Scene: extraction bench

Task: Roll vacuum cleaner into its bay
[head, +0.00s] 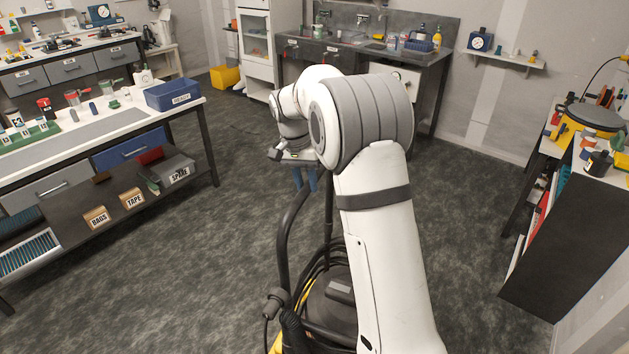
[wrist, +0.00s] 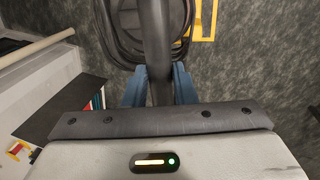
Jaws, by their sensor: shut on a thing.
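The vacuum cleaner (head: 318,318) stands on the floor at the bottom centre of the head view, partly hidden behind my arm. It has a dark body with yellow parts, a coiled black hose and a tall dark tube handle (head: 284,235). My gripper (head: 305,180) is at the top of this handle. In the wrist view, the blue fingers of my gripper (wrist: 159,88) are shut on the dark handle bar (wrist: 156,40), one on each side. A yellow shape (wrist: 204,18) shows beyond the hose; I cannot tell whether it is a floor marking. I cannot make out the bay.
A workbench (head: 60,150) with a lower shelf stands at left. A sink counter (head: 440,62) and a yellow bin (head: 225,77) are at the back. A dark-sided bench (head: 575,230) stands at right. The grey floor (head: 240,150) between them is clear.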

